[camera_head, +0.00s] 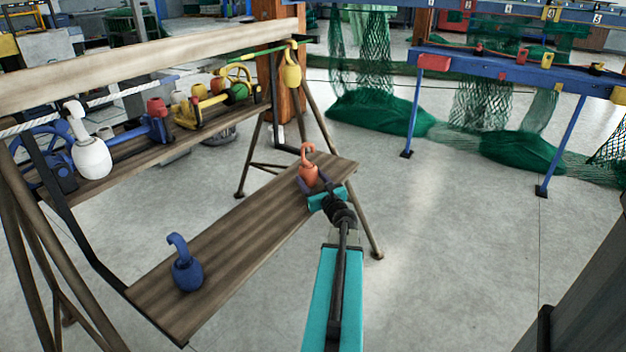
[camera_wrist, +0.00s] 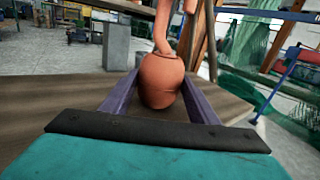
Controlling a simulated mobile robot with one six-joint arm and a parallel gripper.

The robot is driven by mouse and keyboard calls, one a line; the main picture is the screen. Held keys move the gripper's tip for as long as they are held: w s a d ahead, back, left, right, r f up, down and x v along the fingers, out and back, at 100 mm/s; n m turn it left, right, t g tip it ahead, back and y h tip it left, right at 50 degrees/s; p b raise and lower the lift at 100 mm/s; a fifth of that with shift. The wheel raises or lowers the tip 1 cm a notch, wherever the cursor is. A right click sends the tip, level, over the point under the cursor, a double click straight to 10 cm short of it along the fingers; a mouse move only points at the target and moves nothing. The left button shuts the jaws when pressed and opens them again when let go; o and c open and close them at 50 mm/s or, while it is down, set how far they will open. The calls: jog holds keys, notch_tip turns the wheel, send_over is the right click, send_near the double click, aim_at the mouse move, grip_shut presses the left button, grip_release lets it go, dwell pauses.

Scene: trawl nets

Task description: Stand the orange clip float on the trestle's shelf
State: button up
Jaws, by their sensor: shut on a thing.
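The orange clip float (camera_head: 308,172) is upright at the right end of the trestle's lower wooden shelf (camera_head: 232,250), its hook pointing up. My gripper (camera_head: 316,186) reaches in from the front right, and its purple fingers are shut on the float's body. In the wrist view the float (camera_wrist: 162,80) sits between the two fingers (camera_wrist: 160,100), with the shelf (camera_wrist: 50,105) just below and behind it. I cannot tell whether its base touches the shelf. The hook's top is cut off in the wrist view.
A blue clip float (camera_head: 186,272) stands at the shelf's near left end. A white float (camera_head: 90,155) and a yellow float (camera_head: 292,72) hang from the trestle. A rear shelf (camera_head: 130,148) holds several items. The shelf's middle is clear. Green nets (camera_head: 375,112) hang behind.

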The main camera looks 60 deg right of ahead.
jog(key=shift+f, duration=0.15)
jog(key=o, duration=1.1)
jog(key=shift+c, duration=0.2)
jog(key=shift+r, duration=0.2)
jog(key=p+v, duration=0.6)
jog(key=v, duration=0.5)
jog(key=shift+s, duration=0.25)
jog(key=shift+s+a+f, duration=0.1)
jog(key=shift+a+f, duration=0.05)
